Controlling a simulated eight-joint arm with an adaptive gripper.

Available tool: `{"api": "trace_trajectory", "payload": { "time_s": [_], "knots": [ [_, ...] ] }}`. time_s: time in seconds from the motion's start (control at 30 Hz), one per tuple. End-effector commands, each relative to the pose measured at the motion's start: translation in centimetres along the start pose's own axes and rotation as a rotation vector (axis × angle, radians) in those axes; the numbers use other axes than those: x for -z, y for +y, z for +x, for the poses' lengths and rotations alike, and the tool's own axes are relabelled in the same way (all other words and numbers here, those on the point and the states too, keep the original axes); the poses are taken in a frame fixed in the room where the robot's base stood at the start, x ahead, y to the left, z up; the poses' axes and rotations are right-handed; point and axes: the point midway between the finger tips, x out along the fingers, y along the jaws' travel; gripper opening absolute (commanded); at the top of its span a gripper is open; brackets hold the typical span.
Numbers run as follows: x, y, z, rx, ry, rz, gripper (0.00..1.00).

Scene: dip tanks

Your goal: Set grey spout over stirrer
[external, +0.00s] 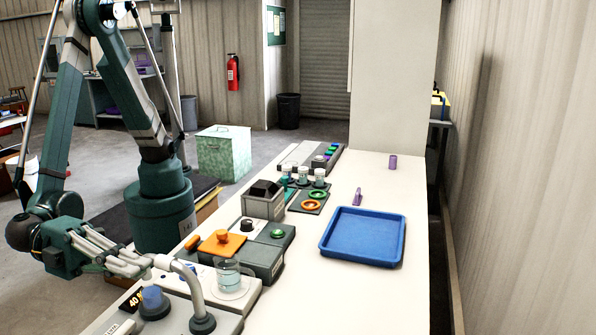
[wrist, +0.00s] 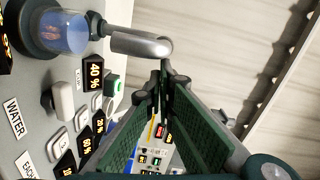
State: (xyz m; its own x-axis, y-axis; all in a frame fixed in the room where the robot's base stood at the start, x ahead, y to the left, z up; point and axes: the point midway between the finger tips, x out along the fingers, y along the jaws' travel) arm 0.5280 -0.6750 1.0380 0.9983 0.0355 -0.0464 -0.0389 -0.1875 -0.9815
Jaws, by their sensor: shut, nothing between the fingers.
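The grey spout (external: 190,277) is a bent pipe rising from a dark round base at the front of the bench; its end points left. In the wrist view the spout (wrist: 140,44) ends close to my fingertips. My gripper (external: 148,265) is shut and empty beside that end; contact cannot be told. It also shows in the wrist view (wrist: 163,78). A blue cylinder (external: 152,297) on a dark round base stands below the spout's end. A clear beaker with bluish liquid (external: 229,275) stands on a pale round plate behind the spout. I cannot tell which is the stirrer.
The panel carries labels, switches and a 40 % display (wrist: 94,75). Behind it are a grey unit with an orange plate (external: 222,243), a dark-topped box (external: 264,200) and small jars (external: 303,174). A blue tray (external: 364,237) lies right. The front-right bench is clear.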

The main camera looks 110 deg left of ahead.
Motion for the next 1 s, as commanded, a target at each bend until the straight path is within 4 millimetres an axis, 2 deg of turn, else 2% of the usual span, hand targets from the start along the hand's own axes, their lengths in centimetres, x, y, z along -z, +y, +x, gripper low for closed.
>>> {"api": "trace_trajectory", "payload": {
  "time_s": [0.67, 1.0],
  "knots": [
    [-1.1, -0.2, -0.3, -0.017, 0.09, 0.004, 0.0],
    [-3.0, -0.5, -0.6, -0.045, 0.234, 0.011, 0.0]
  ]
}}
